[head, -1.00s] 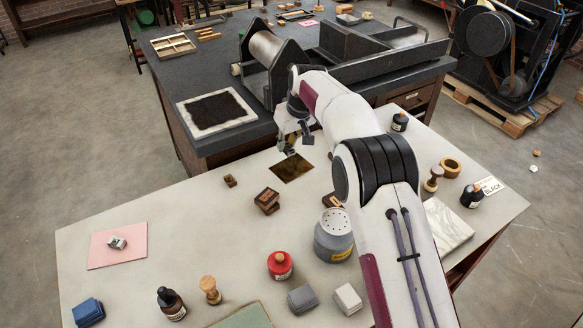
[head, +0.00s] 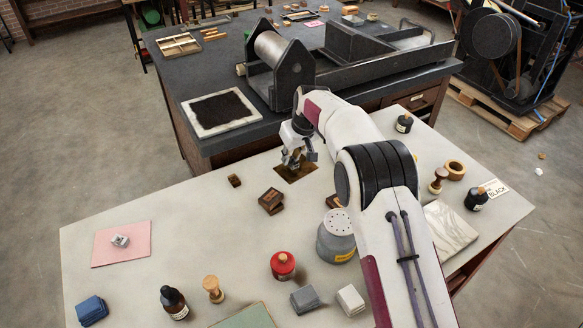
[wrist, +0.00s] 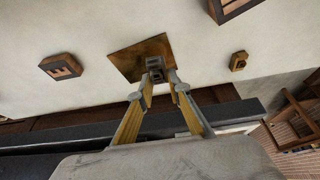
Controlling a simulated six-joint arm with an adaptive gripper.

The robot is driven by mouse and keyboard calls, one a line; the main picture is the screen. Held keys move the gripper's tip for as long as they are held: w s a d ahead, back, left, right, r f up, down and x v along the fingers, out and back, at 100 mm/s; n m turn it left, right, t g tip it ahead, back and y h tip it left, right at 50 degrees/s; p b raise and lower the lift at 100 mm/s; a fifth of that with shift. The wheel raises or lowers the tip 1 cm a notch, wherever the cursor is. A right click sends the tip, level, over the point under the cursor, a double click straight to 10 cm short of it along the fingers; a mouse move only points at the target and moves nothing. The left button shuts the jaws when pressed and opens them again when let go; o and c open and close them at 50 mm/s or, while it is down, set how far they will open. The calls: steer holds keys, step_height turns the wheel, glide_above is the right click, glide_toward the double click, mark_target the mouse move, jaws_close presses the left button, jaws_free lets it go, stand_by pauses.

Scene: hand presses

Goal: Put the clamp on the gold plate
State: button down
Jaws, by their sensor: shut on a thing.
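The gold plate (head: 285,176) lies flat on the pale table near its far edge, partly hidden by my gripper. In the wrist view the dark gold plate (wrist: 128,61) lies just past my fingertips. My gripper (head: 298,163) points down over the plate. Its fingers (wrist: 156,87) are shut on a small grey metal piece, the clamp (wrist: 155,66), which shows against the plate. I cannot tell whether the clamp touches the plate or hangs just above it. In the head view the clamp is mostly hidden by the gripper.
Wooden type blocks (head: 271,201) and a smaller one (head: 235,181) stand nearby. A grey shaker can (head: 336,240) and red-capped jar (head: 283,266) stand nearer. A pink sheet (head: 105,252) bears a small grey object (head: 120,240). The dark press bench (head: 230,152) adjoins behind.

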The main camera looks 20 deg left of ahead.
mark_target(291, 176)
steer(key=shift+f, duration=2.5)
steer(key=shift+f, duration=0.1)
steer(key=c, duration=1.9)
jaws_free()
steer(key=v, duration=1.2)
steer(key=shift+w, duration=0.1)
